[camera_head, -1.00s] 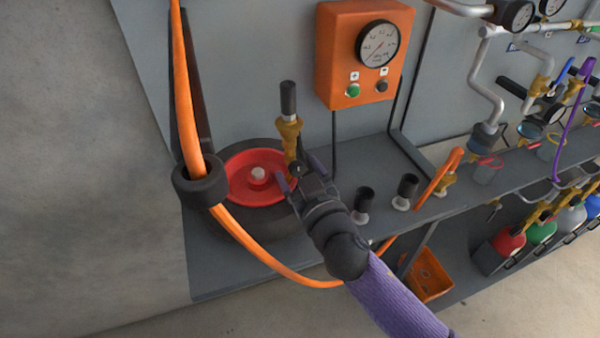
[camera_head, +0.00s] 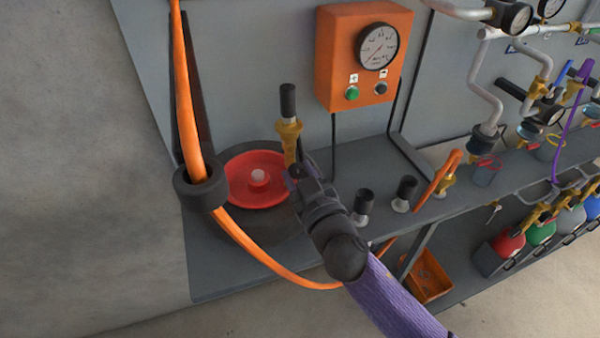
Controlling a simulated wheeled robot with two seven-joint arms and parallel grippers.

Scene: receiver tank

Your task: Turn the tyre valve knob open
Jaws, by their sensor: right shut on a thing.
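The brass tyre valve (camera_head: 289,135) stands upright beside the red-hubbed tyre, with a black cylindrical piece on its top. My right gripper (camera_head: 297,173) comes in from the lower right. My left gripper is not in view.
The red hub (camera_head: 250,180) of the black tyre lies left of the gripper. An orange hose (camera_head: 245,242) loops around the front. An orange gauge box (camera_head: 352,60) hangs behind on the wall. Two black-capped fittings (camera_head: 405,190) stand to the right on the grey shelf (camera_head: 222,262).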

